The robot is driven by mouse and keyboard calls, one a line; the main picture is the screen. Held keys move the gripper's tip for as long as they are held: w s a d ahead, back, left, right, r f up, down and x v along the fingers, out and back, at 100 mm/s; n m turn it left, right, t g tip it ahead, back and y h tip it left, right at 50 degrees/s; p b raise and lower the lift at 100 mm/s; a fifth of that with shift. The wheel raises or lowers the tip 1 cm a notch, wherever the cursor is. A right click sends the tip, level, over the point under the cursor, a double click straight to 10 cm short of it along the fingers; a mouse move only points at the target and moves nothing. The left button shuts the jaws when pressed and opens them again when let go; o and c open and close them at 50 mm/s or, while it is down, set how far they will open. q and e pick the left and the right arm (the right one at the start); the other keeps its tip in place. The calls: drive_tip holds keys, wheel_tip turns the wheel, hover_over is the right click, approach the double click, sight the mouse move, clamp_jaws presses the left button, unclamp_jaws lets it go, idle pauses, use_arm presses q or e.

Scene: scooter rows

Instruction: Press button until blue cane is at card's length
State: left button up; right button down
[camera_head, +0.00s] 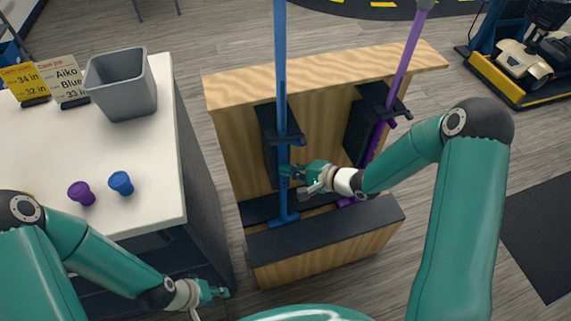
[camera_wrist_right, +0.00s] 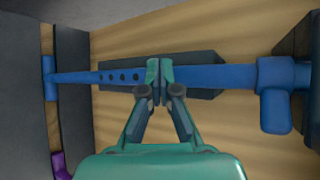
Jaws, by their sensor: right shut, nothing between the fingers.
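The blue cane (camera_head: 281,75) stands upright in the left slot of a wooden rack, its foot (camera_head: 286,219) on the dark base; its top is out of frame. In the right wrist view the blue cane (camera_wrist_right: 220,76) lies across the picture, with several holes in its thinner shaft left of my fingers. My right gripper (camera_head: 290,173) is shut and empty, its fingertips (camera_wrist_right: 152,72) at the end of the wider tube; I cannot tell if they touch it. The button is not visible there. The card (camera_head: 67,80) reads Aiko, Blue, 33 in. My left gripper (camera_head: 214,293) hangs low beside the table.
A purple cane (camera_head: 408,50) stands in the right slot of the rack (camera_head: 320,80). The white table (camera_head: 150,200) bears a grey bin (camera_head: 122,88), a yellow card (camera_head: 25,82), a purple peg (camera_head: 81,193) and a blue peg (camera_head: 121,183). A cart is at upper right.

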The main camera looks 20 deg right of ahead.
drive_tip(key=shift+w+r, duration=0.1)
drive_tip(key=shift+w, duration=0.2)
idle(0.6)
drive_tip(key=shift+s+d, duration=0.1)
drive_tip(key=shift+s, duration=0.95)
drive_tip(key=shift+s+d, duration=0.15)
drive_tip(key=shift+s, duration=2.35)
drive_tip(key=shift+f, duration=0.2)
idle(0.5)
